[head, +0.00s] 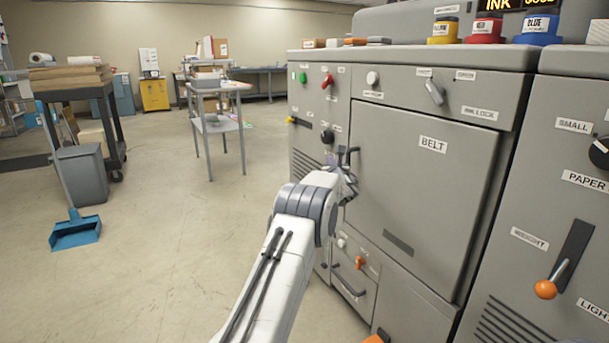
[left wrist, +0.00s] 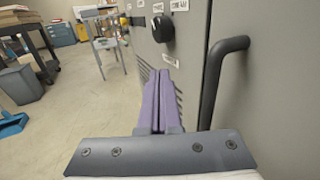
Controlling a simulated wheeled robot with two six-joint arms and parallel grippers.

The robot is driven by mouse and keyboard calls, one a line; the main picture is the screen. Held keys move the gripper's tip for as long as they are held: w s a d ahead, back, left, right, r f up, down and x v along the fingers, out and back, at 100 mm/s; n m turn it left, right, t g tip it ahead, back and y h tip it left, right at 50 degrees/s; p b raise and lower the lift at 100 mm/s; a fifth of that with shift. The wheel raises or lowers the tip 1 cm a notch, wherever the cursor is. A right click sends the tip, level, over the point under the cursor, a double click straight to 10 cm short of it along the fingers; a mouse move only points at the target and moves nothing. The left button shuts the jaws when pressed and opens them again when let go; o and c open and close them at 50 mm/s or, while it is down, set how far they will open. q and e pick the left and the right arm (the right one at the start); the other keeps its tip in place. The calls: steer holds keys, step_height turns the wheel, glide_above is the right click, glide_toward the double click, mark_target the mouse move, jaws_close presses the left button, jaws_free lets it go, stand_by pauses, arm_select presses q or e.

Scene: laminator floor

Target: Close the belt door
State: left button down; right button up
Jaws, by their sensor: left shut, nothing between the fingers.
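The belt door (head: 425,190) is a large grey panel labelled BELT on the front of the grey machine. It looks flush or nearly flush with the machine's front; I cannot tell whether it is fully closed. Its dark bar handle (head: 354,155) is at the door's left edge and shows large in the left wrist view (left wrist: 215,80). My left gripper (head: 349,182) is at the door's left edge, by the handle. In the left wrist view its purple fingers (left wrist: 161,80) are together and empty, to the left of the handle. My right gripper is out of view.
A black knob (left wrist: 162,28) sits on the panel beyond my left fingers. Ink jars (head: 482,30) stand on top of the machine. An orange-knobbed lever (head: 545,289) is at right. A grey cart (head: 217,125) and a blue dustpan (head: 75,231) stand on open floor.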

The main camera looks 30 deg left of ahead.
arm_select(q)
steer(key=s+a, duration=0.5)
steer(key=s, duration=0.4)
steer(key=shift+a+p, duration=0.15)
steer(key=shift+p, duration=0.25)
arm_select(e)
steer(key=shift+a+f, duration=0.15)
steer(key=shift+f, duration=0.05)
